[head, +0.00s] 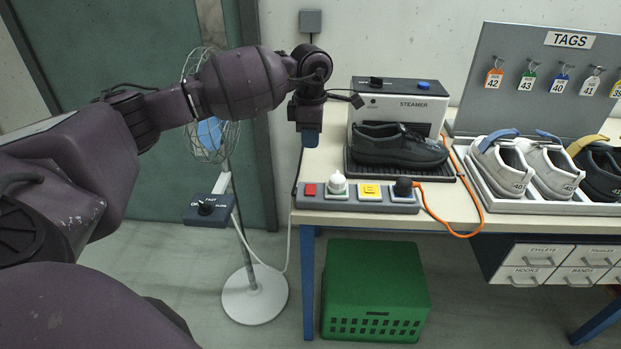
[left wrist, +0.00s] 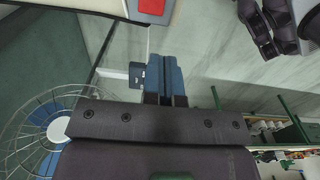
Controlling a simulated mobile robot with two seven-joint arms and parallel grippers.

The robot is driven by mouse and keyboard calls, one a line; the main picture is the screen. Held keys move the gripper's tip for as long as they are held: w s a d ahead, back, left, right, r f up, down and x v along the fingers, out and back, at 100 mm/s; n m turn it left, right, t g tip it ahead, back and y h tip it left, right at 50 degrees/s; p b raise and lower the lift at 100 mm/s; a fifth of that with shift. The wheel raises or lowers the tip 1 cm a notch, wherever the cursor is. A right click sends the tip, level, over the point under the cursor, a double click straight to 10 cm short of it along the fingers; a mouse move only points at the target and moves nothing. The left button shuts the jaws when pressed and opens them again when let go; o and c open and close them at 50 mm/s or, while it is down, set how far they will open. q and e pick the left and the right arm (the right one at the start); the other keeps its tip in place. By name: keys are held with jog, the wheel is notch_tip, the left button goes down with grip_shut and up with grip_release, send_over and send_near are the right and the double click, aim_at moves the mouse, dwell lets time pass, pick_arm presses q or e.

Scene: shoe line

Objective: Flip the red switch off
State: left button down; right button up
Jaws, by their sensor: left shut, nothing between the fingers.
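The red switch (head: 310,189) is at the left end of a grey power strip (head: 340,206) along the table's front edge. It shows at the top edge of the left wrist view (left wrist: 152,6), partly cut off. I cannot tell which way it is set. My left gripper (head: 310,140) points down with its blue fingers shut and empty. In the head view the fingertips are above the red switch in the picture, apart from it. In the left wrist view the shut fingers (left wrist: 164,76) are below the switch in the picture. My right gripper is not seen.
A steamer (head: 402,102) with a dark shoe (head: 398,146) stands behind. A fan (head: 252,287) stands left, a green crate (head: 376,290) below.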

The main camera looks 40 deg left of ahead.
aim_at(311, 189)
pick_arm(q)
notch_tip(311, 189, down, 13)
jog(key=shift+f+b, duration=0.1)
jog(key=shift+b, duration=0.2)
jog(key=shift+f, duration=0.4)
jog(key=shift+f, duration=0.15)
dwell(0.3)
jog(key=shift+w+a+r+b, duration=0.35)
jog(key=shift+w, duration=0.2)
dwell(0.5)
